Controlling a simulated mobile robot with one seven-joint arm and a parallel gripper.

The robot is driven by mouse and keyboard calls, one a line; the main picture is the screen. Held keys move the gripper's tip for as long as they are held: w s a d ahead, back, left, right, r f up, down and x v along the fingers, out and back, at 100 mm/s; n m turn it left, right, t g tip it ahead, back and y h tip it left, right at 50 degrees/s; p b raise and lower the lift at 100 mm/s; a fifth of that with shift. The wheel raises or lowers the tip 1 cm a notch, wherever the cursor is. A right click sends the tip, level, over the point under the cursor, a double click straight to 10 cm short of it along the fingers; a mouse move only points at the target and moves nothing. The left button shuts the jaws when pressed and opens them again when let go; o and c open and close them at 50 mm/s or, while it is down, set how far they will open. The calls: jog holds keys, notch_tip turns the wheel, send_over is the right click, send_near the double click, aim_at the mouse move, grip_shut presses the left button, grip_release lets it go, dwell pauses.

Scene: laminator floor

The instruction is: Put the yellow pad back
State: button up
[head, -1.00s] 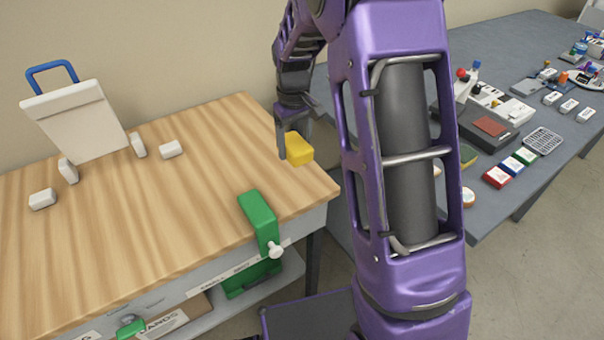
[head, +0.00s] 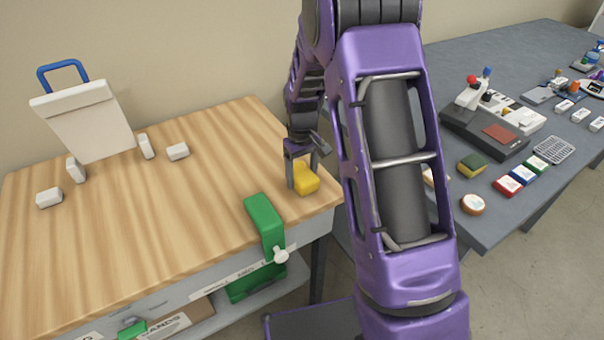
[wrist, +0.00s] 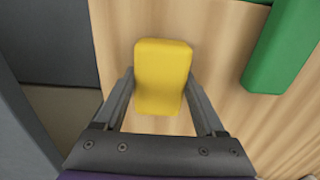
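The yellow pad (head: 306,179) is a small block at the right end of the wooden bench top, near its edge. My gripper (head: 303,172) points down over it with a finger on each side. In the wrist view the yellow pad (wrist: 162,78) sits between the fingertips of my gripper (wrist: 162,76), which appear to press its two sides. The pad is at or very close to the bench surface; I cannot tell whether it touches.
A green clamp (head: 264,222) stands on the bench's front edge, left of the pad. Several white blocks and a white board (head: 88,120) are at the back left. A grey table (head: 480,225) with many items is on the right. The bench's middle is clear.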

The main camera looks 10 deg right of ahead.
aim_at(302, 172)
jog(key=o, duration=0.4)
jog(key=shift+r, duration=0.1)
notch_tip(302, 172, up, 12)
jog(key=shift+r+p, duration=0.1)
jog(key=shift+p, duration=0.7)
